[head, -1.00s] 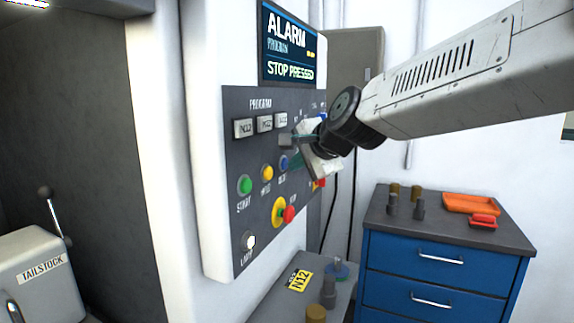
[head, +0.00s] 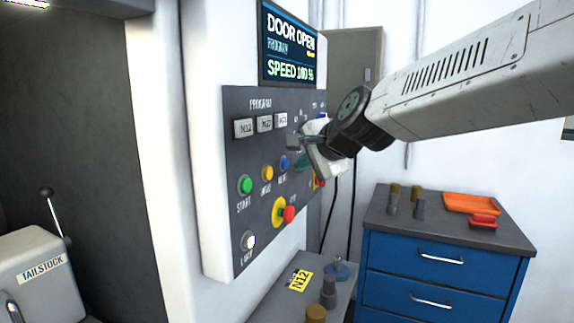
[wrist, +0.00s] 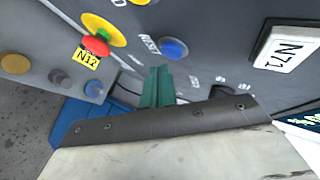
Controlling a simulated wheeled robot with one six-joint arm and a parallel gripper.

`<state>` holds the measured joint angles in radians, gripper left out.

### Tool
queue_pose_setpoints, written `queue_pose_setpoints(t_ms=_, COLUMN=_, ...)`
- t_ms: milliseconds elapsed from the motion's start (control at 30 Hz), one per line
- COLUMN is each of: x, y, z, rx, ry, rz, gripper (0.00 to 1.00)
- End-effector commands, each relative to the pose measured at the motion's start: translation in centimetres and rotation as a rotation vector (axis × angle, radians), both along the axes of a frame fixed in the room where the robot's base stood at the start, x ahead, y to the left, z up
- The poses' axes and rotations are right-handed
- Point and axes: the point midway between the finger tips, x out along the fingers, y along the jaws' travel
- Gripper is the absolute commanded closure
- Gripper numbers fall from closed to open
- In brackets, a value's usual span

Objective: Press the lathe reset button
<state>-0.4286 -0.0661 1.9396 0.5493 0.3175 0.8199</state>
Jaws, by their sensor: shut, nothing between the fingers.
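The blue reset button (head: 284,162) sits on the dark lathe panel (head: 250,210), right of a yellow button. In the wrist view the same blue button (wrist: 173,48) shows with the word RESET beside it. My gripper (wrist: 157,75) has its green fingers together and empty; their tips lie just below the button in the picture. I cannot tell how far they stand off the panel. In the head view my gripper (head: 294,146) is in front of the panel, near the blue button. The screen (head: 288,45) reads DOOR OPEN and SPEED 100 %.
A red stop button (head: 289,214) on a yellow ring sits below. A green start button (head: 245,185), a yellow button (head: 267,173) and white program keys (head: 264,123) are close by. A blue cabinet (head: 430,270) stands at the right, with an orange tray (head: 470,203) on top.

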Motion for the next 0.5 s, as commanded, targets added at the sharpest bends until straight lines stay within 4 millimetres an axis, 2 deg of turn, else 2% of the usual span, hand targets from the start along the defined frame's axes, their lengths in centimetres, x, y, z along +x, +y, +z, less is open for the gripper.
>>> queue_pose_setpoints(t_ms=300, x=-0.1, y=-0.2, z=0.0, rx=0.0, ry=-0.001, rz=0.001, gripper=1.0)
queue_pose_setpoints(t_ms=500, x=-0.6, y=-1.9, z=0.1, rx=0.0, ry=0.0, rz=-0.002, gripper=1.0)
